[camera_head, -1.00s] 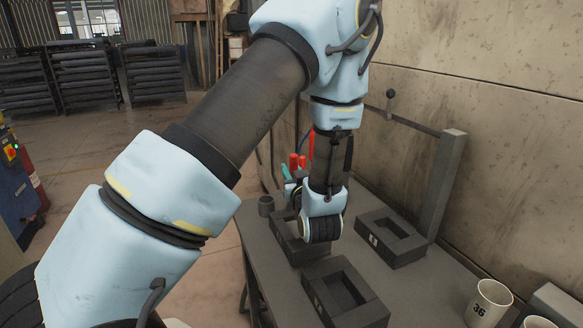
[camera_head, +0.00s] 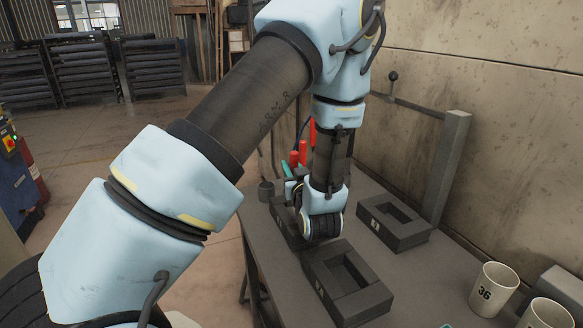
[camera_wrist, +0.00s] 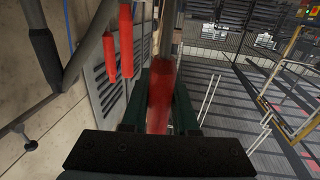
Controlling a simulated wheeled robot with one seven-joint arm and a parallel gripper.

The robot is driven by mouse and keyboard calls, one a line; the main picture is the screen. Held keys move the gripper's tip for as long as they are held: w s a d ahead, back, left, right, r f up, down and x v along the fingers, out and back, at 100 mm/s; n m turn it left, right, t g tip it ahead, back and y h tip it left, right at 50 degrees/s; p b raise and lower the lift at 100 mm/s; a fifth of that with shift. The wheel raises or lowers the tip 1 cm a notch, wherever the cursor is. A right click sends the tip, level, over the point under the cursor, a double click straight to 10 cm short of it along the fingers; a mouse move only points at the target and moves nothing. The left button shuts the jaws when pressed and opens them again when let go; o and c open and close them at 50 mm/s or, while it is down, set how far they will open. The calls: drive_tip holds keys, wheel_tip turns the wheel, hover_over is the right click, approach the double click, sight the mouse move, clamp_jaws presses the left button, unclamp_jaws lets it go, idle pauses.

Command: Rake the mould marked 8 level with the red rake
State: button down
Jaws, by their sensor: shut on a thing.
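In the wrist view my gripper (camera_wrist: 158,100) is shut on a red handle (camera_wrist: 160,85) between its dark green fingers. Whatever lies beyond the handle is hidden, so I cannot confirm a rake head. In the head view my wrist hides most of the gripper; a teal part (camera_head: 287,171) shows to its left, close to red handles (camera_head: 303,150). Three dark rectangular moulds lie on the table: one partly behind my wrist (camera_head: 285,222), one at the right (camera_head: 395,236) and one in front (camera_head: 350,300). Their small pale marks are too small to read.
A cup marked 36 (camera_head: 493,291) and another pale cup (camera_head: 545,316) stand at the table's front right. A small grey pot (camera_head: 266,191) stands at its far left. An upright post (camera_head: 447,170) rises by the wall. Red handles (camera_wrist: 126,40) hang at left in the wrist view.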

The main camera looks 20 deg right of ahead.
drive_tip(key=s+b, duration=0.1)
drive_tip(key=s, duration=0.5)
drive_tip(key=shift+s+d, duration=0.3)
drive_tip(key=shift+s, duration=0.05)
idle(0.3)
drive_tip(key=shift+f, duration=0.15)
drive_tip(key=shift+w+a+b, duration=0.15)
drive_tip(key=shift+w+b, duration=0.15)
drive_tip(key=shift+w, duration=1.4)
drive_tip(key=shift+w+a+b, duration=0.15)
drive_tip(key=shift+w+b, duration=0.1)
drive_tip(key=shift+w, duration=1.4)
drive_tip(key=shift+s+d, duration=0.1)
drive_tip(key=shift+s, duration=0.75)
drive_tip(key=shift+s+d+b, duration=0.15)
drive_tip(key=shift+s+b, duration=0.4)
drive_tip(key=shift+s, duration=1.9)
